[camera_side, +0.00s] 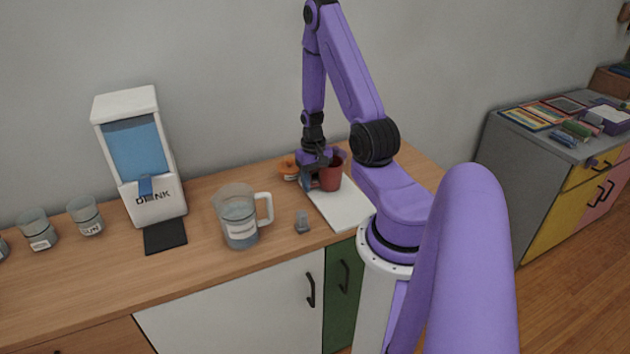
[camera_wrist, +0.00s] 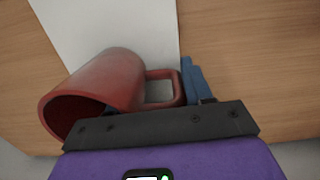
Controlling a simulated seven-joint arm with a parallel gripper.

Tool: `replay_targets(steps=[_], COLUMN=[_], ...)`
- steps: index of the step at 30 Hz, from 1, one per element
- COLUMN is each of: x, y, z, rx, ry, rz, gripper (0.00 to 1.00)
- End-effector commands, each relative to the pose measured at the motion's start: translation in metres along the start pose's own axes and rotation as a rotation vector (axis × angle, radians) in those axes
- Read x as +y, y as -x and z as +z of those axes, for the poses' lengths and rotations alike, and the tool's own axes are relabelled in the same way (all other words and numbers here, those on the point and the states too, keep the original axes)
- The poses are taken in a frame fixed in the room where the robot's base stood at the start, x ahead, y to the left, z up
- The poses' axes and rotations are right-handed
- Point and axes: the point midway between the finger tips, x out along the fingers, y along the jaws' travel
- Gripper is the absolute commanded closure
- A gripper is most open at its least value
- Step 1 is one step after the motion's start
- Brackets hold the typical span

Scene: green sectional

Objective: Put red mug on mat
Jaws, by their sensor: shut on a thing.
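The red mug (camera_side: 331,176) is at the far end of a white flat sheet (camera_side: 346,208) on the wooden counter; I cannot tell whether it touches the sheet. In the wrist view the mug (camera_wrist: 105,85) shows its open rim at the left and its handle towards the right. My gripper (camera_side: 312,182) is beside the mug and shut on it, at the handle side. Blue fingers (camera_wrist: 194,80) show right by the handle; the exact grip is partly hidden. A black mat (camera_side: 165,236) lies in front of the white drink dispenser (camera_side: 140,160).
A clear jug (camera_side: 239,220) with a white handle stands left of the white sheet, with a small grey object (camera_side: 302,223) between them. An orange item (camera_side: 288,167) is behind my gripper. Glass cups (camera_side: 86,216) stand at the far left.

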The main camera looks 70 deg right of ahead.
Motion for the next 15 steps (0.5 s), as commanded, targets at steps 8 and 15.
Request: replay_targets(steps=[8, 15], x=[0.0, 0.0], y=[-0.0024, -0.0019], z=[-0.0001, -0.0001], rx=[-0.001, 0.0], ry=[0.0, 0.0], rz=[0.0, 0.0], gripper=[0.47, 0.24])
